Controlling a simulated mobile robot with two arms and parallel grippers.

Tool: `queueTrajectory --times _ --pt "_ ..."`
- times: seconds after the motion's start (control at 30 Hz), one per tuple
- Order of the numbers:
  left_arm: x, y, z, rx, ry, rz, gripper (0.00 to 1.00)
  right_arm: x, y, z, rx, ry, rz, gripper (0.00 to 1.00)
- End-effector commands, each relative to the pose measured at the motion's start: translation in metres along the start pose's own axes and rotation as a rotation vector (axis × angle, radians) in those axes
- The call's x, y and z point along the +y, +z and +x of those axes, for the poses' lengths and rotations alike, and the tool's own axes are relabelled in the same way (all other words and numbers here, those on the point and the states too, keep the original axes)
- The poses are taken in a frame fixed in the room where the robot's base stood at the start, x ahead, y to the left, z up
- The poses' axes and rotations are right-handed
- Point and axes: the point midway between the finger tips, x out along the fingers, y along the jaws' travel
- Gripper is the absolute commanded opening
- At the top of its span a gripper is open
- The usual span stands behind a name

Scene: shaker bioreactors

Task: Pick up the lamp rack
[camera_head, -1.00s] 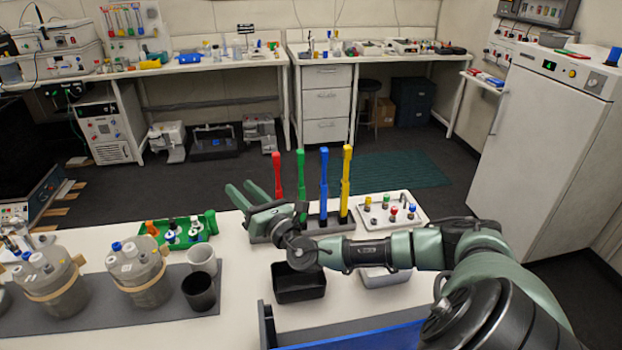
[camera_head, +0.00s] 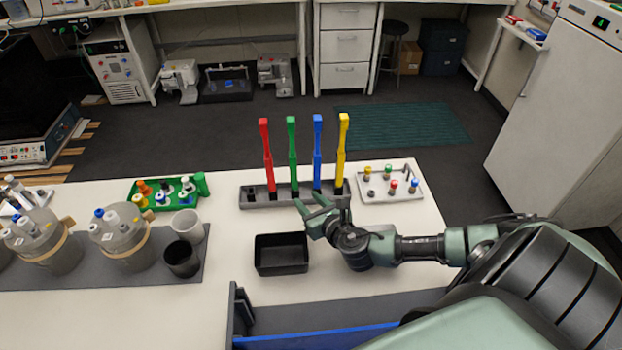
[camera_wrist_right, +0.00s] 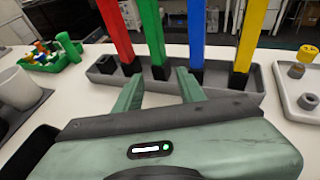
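The lamp rack (camera_head: 262,202) is a long grey holder on the white bench, with red (camera_head: 266,155), green (camera_head: 292,155), blue (camera_head: 317,155) and yellow (camera_head: 342,150) lamp sticks standing upright in it. It also shows in the right wrist view (camera_wrist_right: 222,96). My right gripper (camera_head: 311,205) is at the near side of the rack, right of its middle in the head view. In the right wrist view its two fingers (camera_wrist_right: 158,84) are apart with nothing between them. They point at the rack near the green and blue sticks; contact cannot be told. My left gripper is not in view.
A white tray with small coloured vials (camera_head: 400,196) stands right of the rack. A black bin (camera_head: 281,254) is in front of it. A green tray (camera_head: 150,202), two cups and strapped vessels (camera_head: 122,240) are at left. A blue-edged drawer or box (camera_head: 310,338) is near me.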

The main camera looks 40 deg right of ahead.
Motion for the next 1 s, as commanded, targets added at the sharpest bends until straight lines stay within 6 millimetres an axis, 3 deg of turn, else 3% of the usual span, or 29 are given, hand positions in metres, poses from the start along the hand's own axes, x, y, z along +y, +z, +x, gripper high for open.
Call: queueTrajectory --times 0.6,0.93,1.0 --pt "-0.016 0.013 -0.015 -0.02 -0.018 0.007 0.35 -0.002 -0.001 0.067 0.009 -0.005 -0.004 0.4" --pt "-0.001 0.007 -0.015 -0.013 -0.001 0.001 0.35 -0.002 -0.002 0.073 0.01 -0.002 -0.004 0.4" --pt "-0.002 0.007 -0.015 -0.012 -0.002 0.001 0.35 -0.002 -0.002 0.073 0.011 -0.002 -0.004 0.2"
